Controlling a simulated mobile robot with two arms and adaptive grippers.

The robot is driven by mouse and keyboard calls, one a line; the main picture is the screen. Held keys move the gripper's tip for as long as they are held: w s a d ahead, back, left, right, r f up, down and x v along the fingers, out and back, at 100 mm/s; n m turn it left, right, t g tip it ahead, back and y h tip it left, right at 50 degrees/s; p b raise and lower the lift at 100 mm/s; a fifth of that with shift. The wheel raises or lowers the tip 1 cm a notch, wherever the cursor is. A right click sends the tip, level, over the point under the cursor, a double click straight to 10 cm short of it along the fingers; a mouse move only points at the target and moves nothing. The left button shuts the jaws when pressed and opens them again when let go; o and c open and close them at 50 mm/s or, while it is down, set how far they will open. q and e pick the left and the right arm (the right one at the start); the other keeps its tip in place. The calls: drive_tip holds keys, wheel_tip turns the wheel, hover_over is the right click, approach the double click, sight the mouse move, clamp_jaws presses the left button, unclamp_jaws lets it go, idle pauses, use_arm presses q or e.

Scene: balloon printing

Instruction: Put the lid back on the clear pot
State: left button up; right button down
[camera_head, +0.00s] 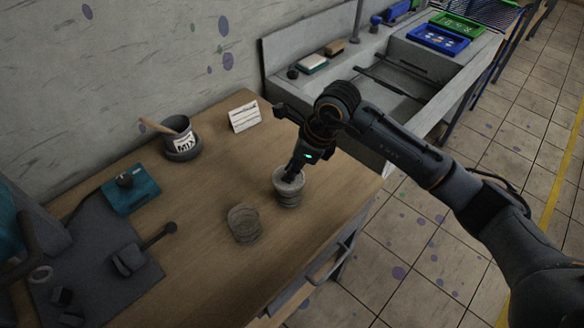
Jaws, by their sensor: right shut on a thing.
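My right gripper (292,177) points down at the top of a pale round pot (289,199) near the table's right side. Its fingertips are shut at the pot's pale round top, which looks like the lid (281,179). The fingers hide part of it, and I cannot tell whether the lid is fully seated. A see-through ribbed pot (243,224) stands upright to the lower left, apart from the gripper, with an open-looking top. My left gripper is not in view.
A dark MIX pot (182,138) with a wooden stick and a white card (244,117) stand at the back. A teal box (131,190) and a grey handled tool (130,261) are left. A sink (390,84) lies beyond. The middle of the wooden table (218,172) is clear.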

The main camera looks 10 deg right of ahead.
drive_tip(key=shift+f+b, duration=0.1)
drive_tip(key=shift+b, duration=0.25)
idle(0.6)
drive_tip(key=c, duration=1.2)
unclamp_jaws()
drive_tip(key=shift+o, duration=0.4)
drive_tip(key=o, duration=0.4)
drive_tip(key=shift+o, duration=0.2)
drive_tip(key=shift+r+p, duration=1.6)
drive_tip(key=shift+r, duration=1.95)
